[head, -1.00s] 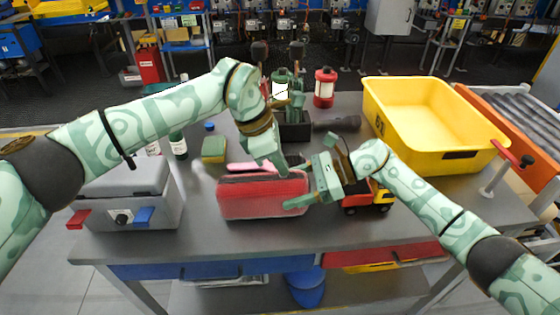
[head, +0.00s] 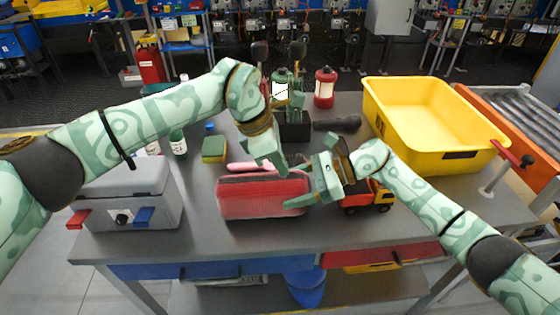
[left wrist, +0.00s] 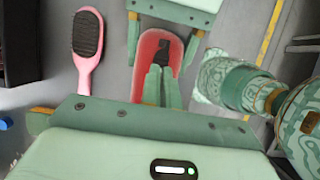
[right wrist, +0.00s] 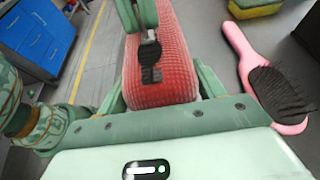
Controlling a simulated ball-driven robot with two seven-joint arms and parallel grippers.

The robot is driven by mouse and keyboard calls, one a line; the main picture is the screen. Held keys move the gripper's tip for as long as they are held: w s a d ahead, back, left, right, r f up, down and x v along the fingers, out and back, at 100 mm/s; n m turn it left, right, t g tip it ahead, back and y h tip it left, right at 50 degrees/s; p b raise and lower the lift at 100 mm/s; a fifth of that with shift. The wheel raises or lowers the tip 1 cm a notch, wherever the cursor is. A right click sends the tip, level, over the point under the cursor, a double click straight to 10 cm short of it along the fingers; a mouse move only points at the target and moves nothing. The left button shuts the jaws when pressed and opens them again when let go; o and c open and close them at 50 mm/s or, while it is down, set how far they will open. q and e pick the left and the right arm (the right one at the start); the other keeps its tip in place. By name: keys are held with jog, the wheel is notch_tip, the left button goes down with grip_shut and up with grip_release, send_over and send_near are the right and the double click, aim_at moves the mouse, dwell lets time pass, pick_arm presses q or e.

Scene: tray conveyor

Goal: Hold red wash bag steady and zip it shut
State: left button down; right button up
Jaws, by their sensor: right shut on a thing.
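The red wash bag (head: 262,196) lies on the grey table, its long side facing me. In the right wrist view the bag (right wrist: 163,82) sits between the two fingers of my right gripper (right wrist: 160,95), which is shut on its right end. A dark zip pull (right wrist: 150,52) and a dark patch show on its top. My left gripper (head: 275,166) is over the top of the bag. In the left wrist view the left gripper's fingers (left wrist: 161,88) are close together over the bag (left wrist: 148,46). They look shut, near the pull; I see nothing clearly between them.
A pink hairbrush (left wrist: 88,50) lies behind the bag. A toy truck (head: 368,199) stands right of it, a grey case (head: 125,195) left. A sponge (head: 214,149), dark box (head: 294,132), flashlight (head: 337,124), red lantern (head: 325,88) and yellow bin (head: 430,160) stand farther back.

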aim_at(276, 177)
pick_arm(q)
jog(key=shift+w+d, duration=0.1)
jog(key=shift+d, duration=1.8)
pick_arm(e)
jog(key=shift+s, duration=0.1)
jog(key=shift+a, duration=0.1)
pick_arm(q)
jog(key=c, duration=1.6)
grip_release()
jog(key=shift+c, duration=0.2)
jog(key=shift+a+r, duration=0.1)
jog(key=v, duration=1.2)
